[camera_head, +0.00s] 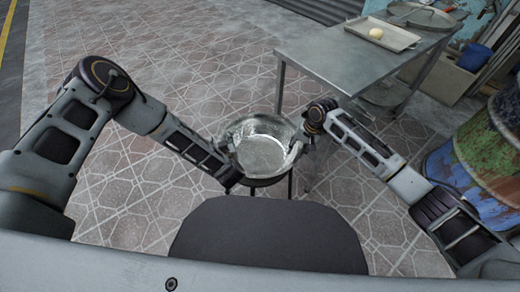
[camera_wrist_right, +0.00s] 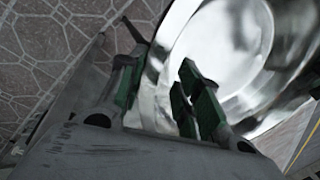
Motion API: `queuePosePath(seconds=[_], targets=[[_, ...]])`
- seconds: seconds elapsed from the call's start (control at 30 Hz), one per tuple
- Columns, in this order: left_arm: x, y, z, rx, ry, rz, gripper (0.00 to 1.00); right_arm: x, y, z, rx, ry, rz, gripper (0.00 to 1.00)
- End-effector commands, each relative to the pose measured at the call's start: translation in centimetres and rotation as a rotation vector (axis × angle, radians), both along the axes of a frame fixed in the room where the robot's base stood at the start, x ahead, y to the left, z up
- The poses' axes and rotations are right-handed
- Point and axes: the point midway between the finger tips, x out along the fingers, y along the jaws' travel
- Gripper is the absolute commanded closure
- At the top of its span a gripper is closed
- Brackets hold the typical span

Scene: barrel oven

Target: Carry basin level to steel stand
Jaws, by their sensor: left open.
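The shiny metal basin (camera_head: 262,150) sits upright, apparently resting on a dark-legged stand (camera_head: 268,182) that is mostly hidden beneath it. My left gripper (camera_head: 232,176) is at the basin's lower left rim, open; its fingers are small and dark in the head view. My right gripper (camera_head: 305,138) is at the basin's right rim. In the right wrist view its green-padded fingers (camera_wrist_right: 160,90) are spread apart, one outside the basin (camera_wrist_right: 235,60) and one over its inside, with the rim between them and visible gaps.
A steel table (camera_head: 335,52) stands at the back right with a tray (camera_head: 390,40), a pale round item (camera_head: 376,34) and a round pan on it. The tiled floor left of the basin is clear.

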Motion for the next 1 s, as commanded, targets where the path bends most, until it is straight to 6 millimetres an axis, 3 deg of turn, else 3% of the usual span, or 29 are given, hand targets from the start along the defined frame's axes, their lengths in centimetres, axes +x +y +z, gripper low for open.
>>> queuePosePath(seconds=[0.4, 0.67, 0.8, 1.0], targets=[[0.38, 0.18, -0.19, 0.0, 0.0, 0.0, 0.49, 0.03, 0.09, -0.49, 0.0, -0.001, 0.0, 0.66], [0.37, 0.17, -0.18, 0.0, 0.0, 0.0, 0.81, 0.04, 0.09, -0.46, 0.0, -0.001, 0.0, 0.98], [0.37, 0.19, -0.18, 0.001, 0.0, 0.0, 0.99, 0.04, 0.1, -0.44, 0.0, -0.001, -0.001, 1.0], [0.36, 0.2, -0.19, 0.001, 0.001, 0.001, 1.0, 0.05, 0.12, -0.42, 0.0, -0.001, -0.001, 1.0]])
